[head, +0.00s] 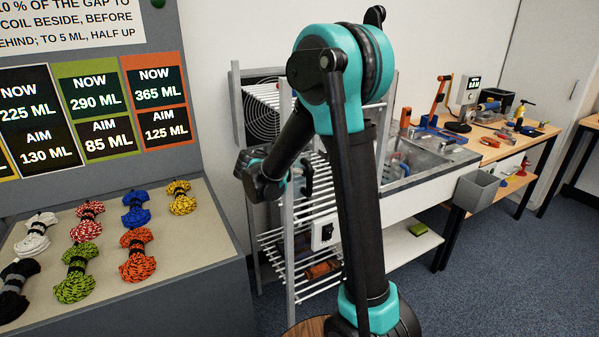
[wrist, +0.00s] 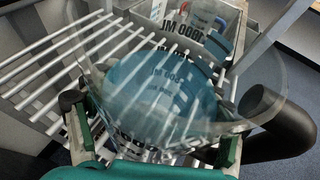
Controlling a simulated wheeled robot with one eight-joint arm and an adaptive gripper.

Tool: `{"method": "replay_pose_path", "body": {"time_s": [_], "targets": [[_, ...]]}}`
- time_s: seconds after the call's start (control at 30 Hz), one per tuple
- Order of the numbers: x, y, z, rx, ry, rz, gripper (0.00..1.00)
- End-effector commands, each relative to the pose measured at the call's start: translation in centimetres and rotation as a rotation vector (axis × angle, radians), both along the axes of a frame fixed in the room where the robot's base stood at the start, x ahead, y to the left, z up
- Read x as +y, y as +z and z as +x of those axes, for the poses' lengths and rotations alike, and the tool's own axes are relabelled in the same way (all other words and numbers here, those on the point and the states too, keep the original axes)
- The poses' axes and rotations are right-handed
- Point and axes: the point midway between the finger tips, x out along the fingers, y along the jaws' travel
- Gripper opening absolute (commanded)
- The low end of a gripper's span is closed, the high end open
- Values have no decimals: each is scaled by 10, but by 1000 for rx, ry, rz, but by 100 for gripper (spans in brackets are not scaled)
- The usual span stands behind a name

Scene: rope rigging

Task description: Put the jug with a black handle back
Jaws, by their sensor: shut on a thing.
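The jug (wrist: 75,40) is clear and fills much of the wrist view, its wide rim toward the camera. Its thick black handle (wrist: 288,128) sticks out at the right. A bluish oval shows inside or through it; I cannot tell if that is liquid. My gripper (wrist: 155,135) is shut on the jug, one finger at each side. In the head view my gripper (head: 264,180) is in front of the rack of white rods (head: 290,245), and a dark curved handle shows just right of it. In the wrist view the rods lie beyond the jug; contact cannot be told.
A fan (head: 262,122) stands behind the rack. A metal sink (head: 425,160) adjoins it on the right, then a wooden bench (head: 500,150) with tools. A grey bin (head: 475,190) hangs at the bench. Several rope coils (head: 135,208) lie on the left counter below volume signs.

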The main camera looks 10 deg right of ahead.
Motion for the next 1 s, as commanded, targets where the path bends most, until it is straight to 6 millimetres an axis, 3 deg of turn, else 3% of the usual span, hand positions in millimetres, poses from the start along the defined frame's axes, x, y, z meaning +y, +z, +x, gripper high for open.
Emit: {"method": "replay_pose_path", "body": {"time_s": [0.13, 0.53, 0.57, 0.7, 1.0], "targets": [[1, -12, 1, -1, 1, -2, 20], [1, -15, 1, 0, 1, -1, 20], [1, -16, 1, 0, 1, 0, 83], [1, -15, 1, 0, 1, 0, 100], [1, -15, 1, 0, 1, 0, 100]]}}
